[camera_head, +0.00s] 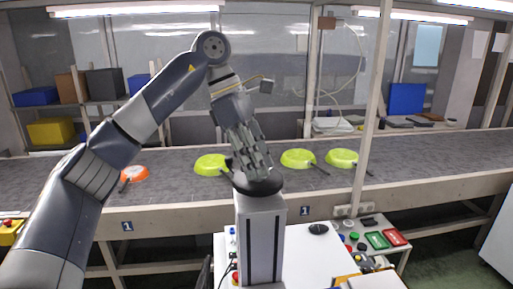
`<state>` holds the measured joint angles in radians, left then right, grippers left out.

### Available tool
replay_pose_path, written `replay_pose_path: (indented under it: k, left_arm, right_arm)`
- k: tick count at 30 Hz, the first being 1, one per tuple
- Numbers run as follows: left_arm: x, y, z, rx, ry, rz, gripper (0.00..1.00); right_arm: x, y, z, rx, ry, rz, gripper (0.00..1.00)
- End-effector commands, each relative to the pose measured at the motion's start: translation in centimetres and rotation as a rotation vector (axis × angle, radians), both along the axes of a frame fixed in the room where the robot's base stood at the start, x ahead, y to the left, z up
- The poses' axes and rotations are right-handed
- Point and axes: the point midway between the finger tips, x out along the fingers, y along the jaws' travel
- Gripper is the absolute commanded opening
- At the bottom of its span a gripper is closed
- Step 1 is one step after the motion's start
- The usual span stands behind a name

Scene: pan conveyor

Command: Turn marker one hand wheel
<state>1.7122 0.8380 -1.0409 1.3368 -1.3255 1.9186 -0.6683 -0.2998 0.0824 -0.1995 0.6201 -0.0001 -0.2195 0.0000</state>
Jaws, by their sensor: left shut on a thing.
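A black round hand wheel (270,187) sits on top of a grey upright post (248,230) in front of the conveyor, near the middle of the view. My left arm comes in from the left and bends down from above. My left gripper (257,170) points downward at the wheel, with its fingers shut on it. The fingers hide part of the wheel, so its exact turn angle cannot be told. A plate marked 1 (305,211) is on the conveyor's front edge just right of the post, and another plate marked 1 (127,226) is further left. My right gripper is not in view.
The grey conveyor (400,155) carries several pans: an orange one (135,173) at left and green ones (211,164), (298,158), (342,157). A white table (300,250) with a button panel (376,240) stands in front. A pole (371,110) rises at right.

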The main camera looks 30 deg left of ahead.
Motion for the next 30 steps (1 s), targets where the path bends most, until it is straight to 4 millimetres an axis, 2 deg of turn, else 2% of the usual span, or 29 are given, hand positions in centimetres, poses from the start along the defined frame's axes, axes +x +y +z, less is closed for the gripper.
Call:
replay_pose_path:
  k: [1, 9, 21, 30]
  left_arm:
    - [0.1, 0.0, 0.5, -0.001, 0.001, -0.043, 0.04]
    - [0.2, 0.0, 0.3, -0.001, -0.002, -0.296, 0.04]
    - [0.3, 0.0, 0.2, 0.001, -0.003, -0.596, 0.04]
    - [0.3, 0.0, 0.1, 0.001, -0.004, -0.705, 0.04]
  right_arm:
    - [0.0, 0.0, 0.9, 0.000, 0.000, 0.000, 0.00]
    - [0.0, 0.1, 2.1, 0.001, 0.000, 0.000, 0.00]
    - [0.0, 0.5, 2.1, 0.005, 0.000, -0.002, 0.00]
    - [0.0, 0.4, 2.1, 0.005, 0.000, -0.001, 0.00]
